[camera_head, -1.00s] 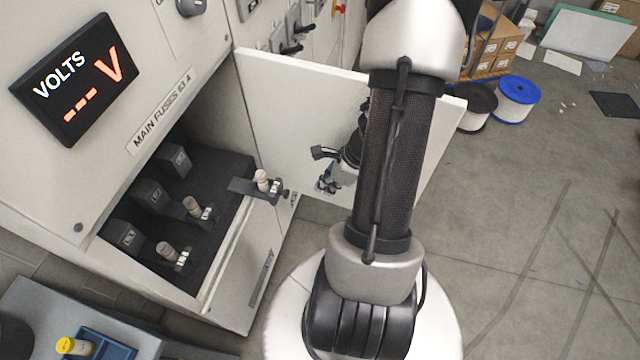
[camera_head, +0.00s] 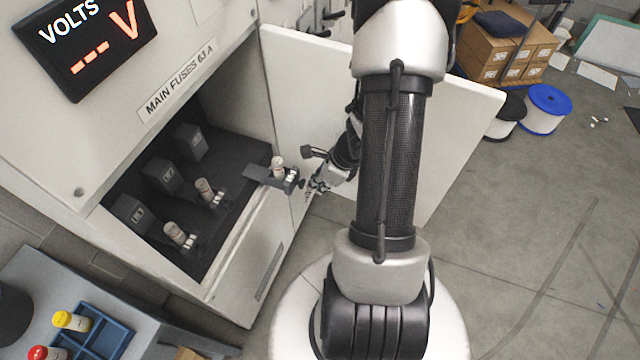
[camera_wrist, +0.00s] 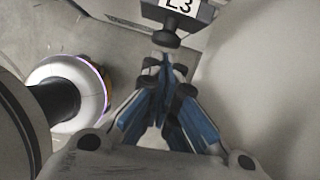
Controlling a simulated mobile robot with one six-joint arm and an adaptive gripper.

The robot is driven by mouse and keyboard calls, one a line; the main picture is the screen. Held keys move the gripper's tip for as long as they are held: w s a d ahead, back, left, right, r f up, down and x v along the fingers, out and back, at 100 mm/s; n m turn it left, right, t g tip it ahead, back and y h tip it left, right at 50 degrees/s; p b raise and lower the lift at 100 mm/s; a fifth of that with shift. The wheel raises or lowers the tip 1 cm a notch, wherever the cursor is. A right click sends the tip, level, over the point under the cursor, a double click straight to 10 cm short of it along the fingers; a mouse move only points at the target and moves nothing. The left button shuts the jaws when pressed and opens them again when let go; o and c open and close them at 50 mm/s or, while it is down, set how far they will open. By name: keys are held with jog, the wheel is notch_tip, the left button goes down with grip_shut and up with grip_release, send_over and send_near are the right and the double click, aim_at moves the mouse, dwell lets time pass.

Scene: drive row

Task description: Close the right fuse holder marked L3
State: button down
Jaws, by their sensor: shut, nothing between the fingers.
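The L3 fuse holder (camera_head: 262,176) stands open, its dark carrier sticking out past the cabinet's front edge at the right end of the row. A pale fuse (camera_head: 278,165) stands upright on it. In the wrist view, the holder's front (camera_wrist: 195,14) with its white L3 label is at the top, with a dark round knob (camera_wrist: 166,40) below it. My gripper (camera_head: 314,185) is just right of the carrier's outer end. In the wrist view my blue-padded fingers (camera_wrist: 165,64) are closed together, empty, right at the knob; I cannot tell whether they touch it.
Two other holders with fuses (camera_head: 205,190) (camera_head: 180,235) sit left of L3 inside the cabinet. The open white cabinet door (camera_head: 310,90) stands behind my arm. A blue tray (camera_head: 100,335) with colored-cap fuses is at the lower left. Spools (camera_head: 547,105) and boxes (camera_head: 508,50) lie farther back.

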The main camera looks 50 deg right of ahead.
aim_at(263, 173)
jog(key=w+a, duration=0.2)
jog(key=w, duration=0.2)
jog(key=w+a+p, duration=0.1)
jog(key=w+a, duration=0.1)
jog(key=w, duration=0.3)
jog(key=w+a+p, duration=0.1)
jog(key=w+a, duration=0.1)
jog(key=w, duration=0.3)
jog(key=shift+w, duration=0.1)
jog(key=shift+d, duration=0.1)
